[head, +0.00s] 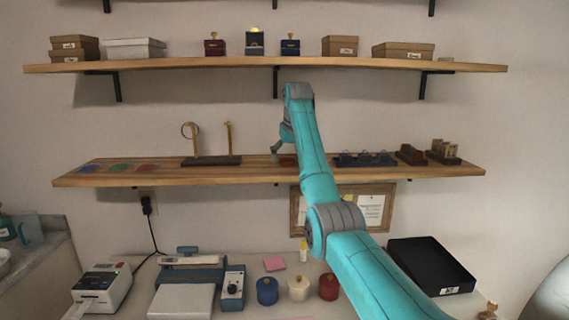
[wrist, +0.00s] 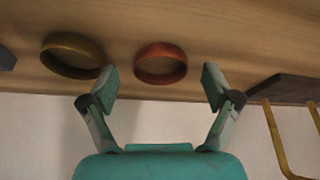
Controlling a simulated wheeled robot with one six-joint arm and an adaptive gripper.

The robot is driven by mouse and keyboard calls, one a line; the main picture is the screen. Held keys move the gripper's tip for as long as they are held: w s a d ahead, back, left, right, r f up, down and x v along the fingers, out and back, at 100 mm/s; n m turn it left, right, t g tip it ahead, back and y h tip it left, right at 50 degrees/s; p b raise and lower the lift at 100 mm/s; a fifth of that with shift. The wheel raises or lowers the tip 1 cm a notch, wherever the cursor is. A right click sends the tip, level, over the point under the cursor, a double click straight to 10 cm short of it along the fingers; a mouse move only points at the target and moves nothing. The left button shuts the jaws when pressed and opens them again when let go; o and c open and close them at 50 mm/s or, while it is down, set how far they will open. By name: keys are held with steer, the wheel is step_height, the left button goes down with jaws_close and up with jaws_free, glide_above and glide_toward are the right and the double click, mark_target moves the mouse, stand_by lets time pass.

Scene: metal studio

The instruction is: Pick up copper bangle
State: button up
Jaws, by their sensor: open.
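The copper bangle (wrist: 160,77) is a reddish ring lying flat on the wooden shelf in the wrist view. A second, brass-coloured bangle (wrist: 62,68) lies to its left, apart from it. My gripper (wrist: 159,84) is open and empty, its two fingers spread to either side of the copper bangle's near edge, with no clear contact. In the head view my gripper (head: 276,149) is just above the lower shelf, right of the bangle stand. The bangles cannot be made out clearly there, partly behind my arm.
The lower shelf (head: 110,178) holds a dark stand (head: 211,161) with brass posts, which shows at the right of the wrist view (wrist: 284,88). A dark tray (head: 365,160) sits right of my arm. The upper shelf (head: 200,64) with boxes is above.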

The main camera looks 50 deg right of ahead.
steer(key=c, duration=1.2)
steer(key=shift+a+r, duration=0.1)
steer(key=shift+r, duration=0.1)
